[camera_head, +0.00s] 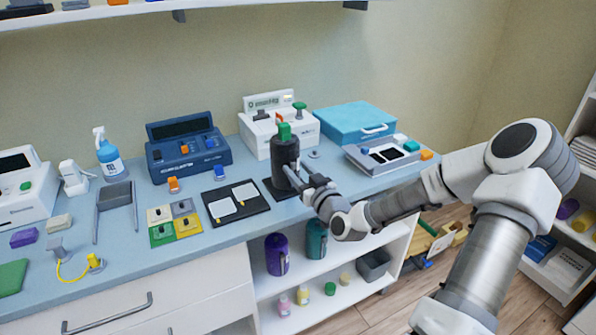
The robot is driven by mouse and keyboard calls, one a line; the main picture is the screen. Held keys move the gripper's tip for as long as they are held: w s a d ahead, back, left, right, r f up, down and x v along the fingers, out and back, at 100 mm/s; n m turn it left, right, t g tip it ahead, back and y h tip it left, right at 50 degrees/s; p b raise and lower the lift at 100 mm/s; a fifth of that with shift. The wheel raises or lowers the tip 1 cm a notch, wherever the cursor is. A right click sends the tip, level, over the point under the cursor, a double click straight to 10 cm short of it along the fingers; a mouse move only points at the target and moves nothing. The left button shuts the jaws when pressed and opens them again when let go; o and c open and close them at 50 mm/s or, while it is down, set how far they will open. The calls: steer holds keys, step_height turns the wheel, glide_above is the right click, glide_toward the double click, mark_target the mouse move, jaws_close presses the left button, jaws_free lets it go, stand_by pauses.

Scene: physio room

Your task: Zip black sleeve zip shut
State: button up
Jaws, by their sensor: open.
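The black sleeve (286,154) stands upright on a dark base plate (271,190) on the blue worktop, around a bottle with a green cap (284,132). Its zip is too small to make out, and I cannot tell how far it is closed. My gripper (294,170) is open at the sleeve's lower right front side. Its fingers overlap the sleeve's edge in the picture; I cannot tell whether they touch it or the zip tab. The fingers hide part of the sleeve's lower right side.
A white machine (262,135) stands behind the sleeve. A blue case (352,122) and a grey tray (378,165) are at the right. A black board with two white pads (235,203) lies at the left. Purple (277,254) and teal (316,239) bottles stand on the shelf below.

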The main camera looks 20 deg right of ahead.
jaws_close()
stand_by(0.3)
stand_by(1.2)
